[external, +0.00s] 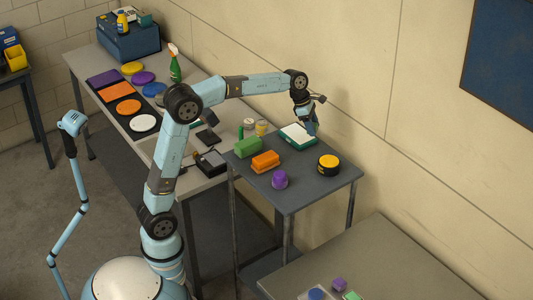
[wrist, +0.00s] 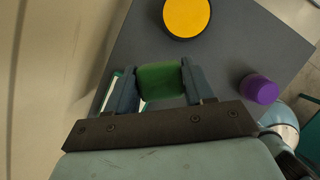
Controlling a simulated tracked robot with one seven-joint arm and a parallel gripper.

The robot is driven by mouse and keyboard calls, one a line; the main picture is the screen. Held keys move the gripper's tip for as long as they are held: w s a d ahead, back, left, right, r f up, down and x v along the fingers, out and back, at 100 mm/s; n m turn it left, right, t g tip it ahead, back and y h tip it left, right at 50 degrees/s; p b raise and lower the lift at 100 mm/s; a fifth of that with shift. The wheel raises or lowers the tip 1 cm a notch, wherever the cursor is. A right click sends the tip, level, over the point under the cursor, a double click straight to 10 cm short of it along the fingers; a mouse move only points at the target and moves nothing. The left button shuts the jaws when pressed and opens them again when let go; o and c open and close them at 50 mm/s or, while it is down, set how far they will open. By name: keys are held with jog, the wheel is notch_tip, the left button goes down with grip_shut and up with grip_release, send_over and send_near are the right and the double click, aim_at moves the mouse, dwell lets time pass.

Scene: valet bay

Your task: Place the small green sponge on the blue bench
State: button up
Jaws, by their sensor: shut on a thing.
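My gripper (external: 312,128) is over the far side of the grey-blue cart top (external: 308,185), next to a white and green box (external: 297,136). In the wrist view my gripper (wrist: 160,86) is shut on a small green sponge (wrist: 162,80), with one finger on each side of it. The sponge appears to be above the cart surface; the exact gap cannot be told. In the external view the fingers hide the sponge. Several surfaces are greyish or blue, and I cannot tell which is the blue bench.
The cart also bears a green block (external: 248,146), an orange block (external: 265,161), a purple knob-like item (external: 280,179) and a yellow-topped black tin (external: 328,165). A long bench (external: 84,62) with discs stands left. A grey table (external: 385,262) is lower right, mostly bare.

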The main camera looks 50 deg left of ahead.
jog(key=s+d+f+m+g, duration=0.1)
jog(key=s+d+m, duration=0.3)
jog(key=s+d, duration=1.2)
jog(key=s+d+f+m+g, duration=0.2)
jog(key=s+d+m, duration=0.2)
jog(key=s+d, duration=1.2)
send_near(328, 277)
jog(key=shift+s+d+f+h, duration=0.15)
jog(key=shift+d+f+h, duration=0.05)
jog(key=shift+f, duration=0.3)
jog(key=shift+s+d+f+h, duration=0.2)
jog(key=shift+d+f, duration=0.05)
jog(key=shift+f, duration=0.2)
jog(key=shift+w+d+f, duration=0.15)
jog(key=shift+w+f, duration=0.05)
jog(key=shift+f, duration=0.2)
jog(key=shift+w+d+f, duration=0.15)
jog(key=shift+f, duration=0.25)
notch_tip(328, 277, down, 3)
jog(key=shift+r, duration=0.2)
